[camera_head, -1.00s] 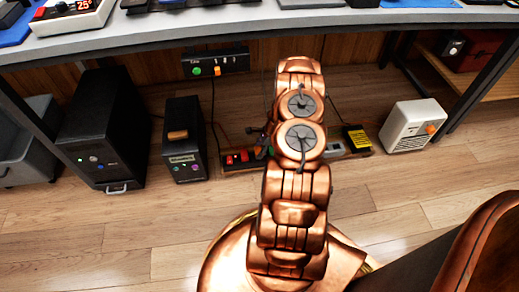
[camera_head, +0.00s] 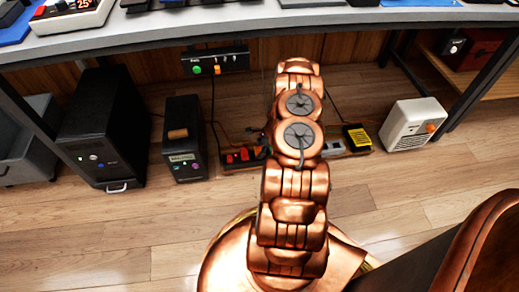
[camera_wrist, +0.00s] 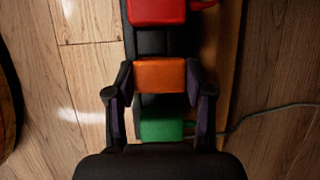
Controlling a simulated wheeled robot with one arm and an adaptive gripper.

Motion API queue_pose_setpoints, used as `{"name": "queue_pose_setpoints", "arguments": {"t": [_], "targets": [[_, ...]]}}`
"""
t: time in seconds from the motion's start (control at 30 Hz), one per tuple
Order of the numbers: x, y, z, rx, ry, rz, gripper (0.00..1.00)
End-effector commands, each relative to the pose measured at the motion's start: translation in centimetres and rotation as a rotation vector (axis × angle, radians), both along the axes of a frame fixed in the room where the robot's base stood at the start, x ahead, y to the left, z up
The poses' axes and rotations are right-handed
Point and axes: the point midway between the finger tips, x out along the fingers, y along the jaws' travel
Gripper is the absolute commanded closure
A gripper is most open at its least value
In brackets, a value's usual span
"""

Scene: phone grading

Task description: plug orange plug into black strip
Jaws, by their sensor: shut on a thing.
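In the wrist view the orange plug (camera_wrist: 160,76) is between the two fingers of my gripper (camera_wrist: 160,88), which is shut on it. The orange plug is over the black strip (camera_wrist: 150,43), in line between a red plug (camera_wrist: 157,11) and a green plug (camera_wrist: 162,130). I cannot tell whether it is seated in the strip or held just above it. In the head view my arm hides the gripper's fingertips and part of the strip.
A black computer tower (camera_head: 103,130) and a smaller black box (camera_head: 184,140) stand left of the strip. A yellow-topped adapter (camera_head: 357,137) and a white box (camera_head: 408,124) are to the right. A grey table (camera_head: 150,43) overhangs the area. A grey cable (camera_wrist: 265,112) runs right of the strip.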

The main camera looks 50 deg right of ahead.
Motion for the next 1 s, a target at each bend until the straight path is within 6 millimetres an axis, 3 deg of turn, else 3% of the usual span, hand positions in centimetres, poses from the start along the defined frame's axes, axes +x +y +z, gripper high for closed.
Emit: {"name": "queue_pose_setpoints", "arguments": {"t": [0.1,0.13,0.4,0.77,1.0], "targets": [[0.0,0.0,-0.2,0.001,0.001,0.000,0.84],[-0.1,0.0,-0.3,0.001,0.001,0.000,0.46],[0.0,0.0,-0.2,0.001,0.001,0.000,0.18],[-0.1,0.0,-0.1,0.001,0.001,0.000,0.18],[-0.6,-0.6,1.9,0.000,0.001,0.000,0.18]]}}
